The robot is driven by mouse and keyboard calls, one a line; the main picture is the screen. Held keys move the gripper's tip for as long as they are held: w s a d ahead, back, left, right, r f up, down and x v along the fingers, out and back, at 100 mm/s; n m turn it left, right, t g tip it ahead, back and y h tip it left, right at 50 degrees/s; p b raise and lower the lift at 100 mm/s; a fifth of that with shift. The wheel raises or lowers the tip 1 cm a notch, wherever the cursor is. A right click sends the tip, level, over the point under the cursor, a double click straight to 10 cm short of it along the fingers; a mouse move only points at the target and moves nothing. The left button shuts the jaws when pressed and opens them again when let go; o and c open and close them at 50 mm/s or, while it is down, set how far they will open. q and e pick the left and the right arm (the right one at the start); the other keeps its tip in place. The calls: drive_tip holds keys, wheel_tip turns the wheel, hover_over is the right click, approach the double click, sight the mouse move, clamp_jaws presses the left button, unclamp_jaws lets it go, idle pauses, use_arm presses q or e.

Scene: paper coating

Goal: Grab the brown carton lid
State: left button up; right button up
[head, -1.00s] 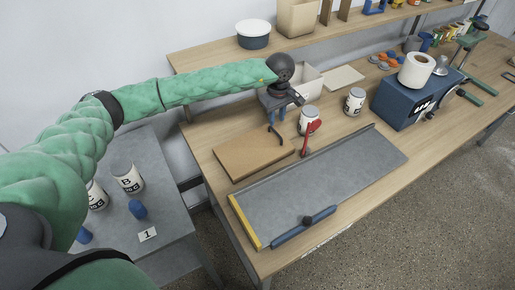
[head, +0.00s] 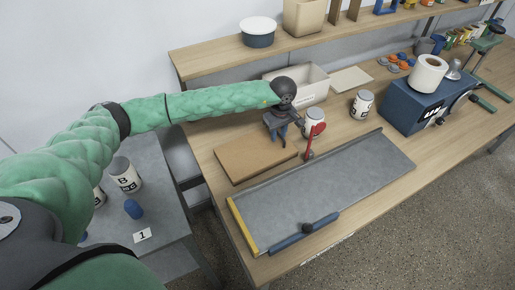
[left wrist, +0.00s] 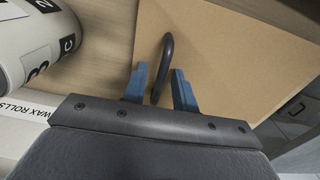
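The brown carton lid (head: 250,158) lies flat on the table, left of the grey board. In the left wrist view the lid (left wrist: 235,60) carries a curved black handle (left wrist: 167,55). My left gripper (head: 283,141) is over the lid's right end, fingers pointing down. In the left wrist view the left gripper (left wrist: 159,85) is open, its blue fingers on either side of the handle with gaps showing. I cannot tell how deep the handle sits between them. My right gripper is not in view.
A white can (head: 314,122) and a red-handled tool (head: 314,140) stand close right of the left gripper. An open pale carton (head: 309,85) is behind it. The grey board (head: 320,185) lies in front. A blue machine (head: 413,106) stands at the right.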

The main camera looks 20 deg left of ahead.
use_arm(q)
drive_tip(key=shift+w+f, duration=0.1)
drive_tip(key=shift+f, duration=0.25)
drive_tip(key=shift+r, duration=0.15)
drive_tip(key=c, duration=0.3)
clamp_jaws()
